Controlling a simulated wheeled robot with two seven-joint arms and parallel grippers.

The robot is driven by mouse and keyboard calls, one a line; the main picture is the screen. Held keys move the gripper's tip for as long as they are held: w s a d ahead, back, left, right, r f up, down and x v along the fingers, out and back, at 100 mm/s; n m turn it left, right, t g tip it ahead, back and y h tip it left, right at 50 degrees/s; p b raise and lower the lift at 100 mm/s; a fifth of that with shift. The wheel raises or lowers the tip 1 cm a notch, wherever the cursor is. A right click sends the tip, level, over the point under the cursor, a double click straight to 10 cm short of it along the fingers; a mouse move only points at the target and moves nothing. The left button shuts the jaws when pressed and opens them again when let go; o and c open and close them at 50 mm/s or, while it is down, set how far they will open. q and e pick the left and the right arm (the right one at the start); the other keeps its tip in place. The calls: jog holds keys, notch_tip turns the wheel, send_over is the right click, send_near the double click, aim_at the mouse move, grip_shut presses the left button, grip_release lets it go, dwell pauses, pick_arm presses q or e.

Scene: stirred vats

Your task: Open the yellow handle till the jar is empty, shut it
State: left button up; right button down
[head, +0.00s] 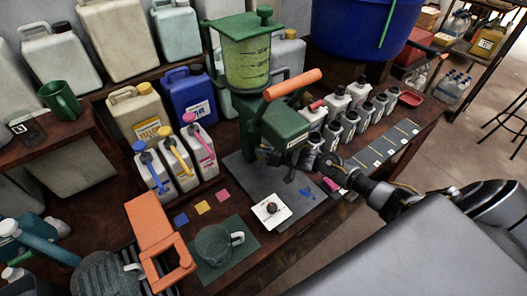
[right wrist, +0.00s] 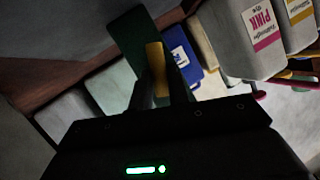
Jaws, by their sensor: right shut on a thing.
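The jar (head: 246,62) sits on top of a green dispenser (head: 283,128). It has a green lid, level marks and a yellow-green look; I cannot tell its exact fill level. My right gripper (head: 290,157) reaches the dispenser's low front from the right. In the right wrist view, its fingers (right wrist: 161,92) are shut on the yellow handle (right wrist: 155,58), in front of a green part of the dispenser. In the head view the yellow handle is hidden by the gripper. My left gripper is not in view.
An orange lever (head: 293,83) sticks out above the gripper. A white square plate with a dark knob (head: 271,209) lies below. A clear cup (head: 214,245) stands on a green mat. A blue tub (head: 362,35) is behind.

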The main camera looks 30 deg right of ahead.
jog(key=shift+d+f+m+y, duration=0.15)
jog(key=shift+m+y, duration=0.45)
jog(key=shift+m, duration=0.2)
jog(key=m, duration=0.1)
jog(key=m+t+y+b, duration=0.1)
jog(key=shift+d+f+m+y, duration=0.15)
jog(key=shift+f+m+y, duration=0.1)
jog(key=shift+m+y, duration=0.05)
jog(key=m, duration=0.1)
jog(key=m+t+y+b, duration=0.1)
jog(key=m+b, duration=0.1)
jog(key=shift+f+m+t, duration=0.25)
jog(key=shift+m+t, duration=0.05)
jog(key=shift+m, duration=0.1)
jog(key=shift+f+m+t+y+b, duration=0.1)
jog(key=shift+m+t+y+b, duration=0.25)
jog(key=shift+m, duration=0.55)
jog(key=shift+f+m+t+y+b, duration=0.2)
jog(key=shift+m+t, duration=0.25)
jog(key=shift+m, duration=0.45)
jog(key=shift+r, duration=0.2)
jog(key=c, duration=1.3)
grip_release()
jog(key=shift+c, duration=0.2)
